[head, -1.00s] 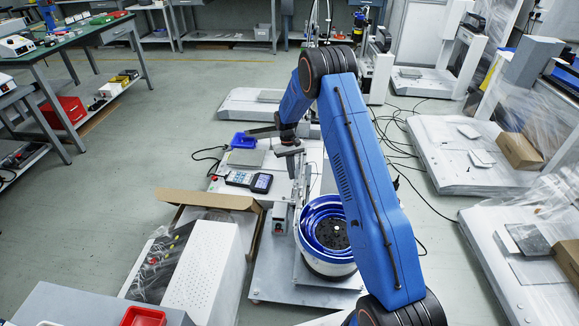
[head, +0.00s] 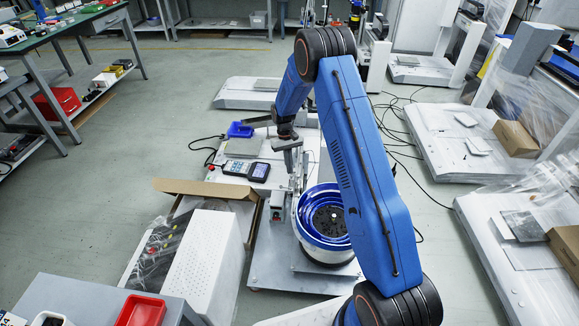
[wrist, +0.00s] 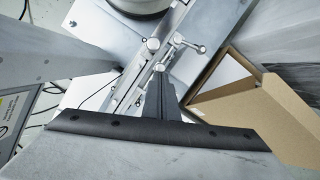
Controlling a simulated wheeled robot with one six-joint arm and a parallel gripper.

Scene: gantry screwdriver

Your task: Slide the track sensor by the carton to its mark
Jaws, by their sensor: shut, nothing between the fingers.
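A narrow metal track (wrist: 140,75) runs diagonally through the wrist view and shows beside the bowl in the head view (head: 298,178). Small silver fittings with round knobs (wrist: 153,44) and a ball-ended lever (wrist: 190,44) sit on it, on the side towards the carton; I take these for the track sensor. The open brown carton (wrist: 240,100) lies to their right; it also shows in the head view (head: 200,188). My gripper (wrist: 160,75) is shut and empty, its tips close to the fittings. Contact cannot be told. I cannot make out the mark.
A blue-lined bowl feeder (head: 323,220) stands beside the track. A white perforated box (head: 205,252) stands in front of the carton.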

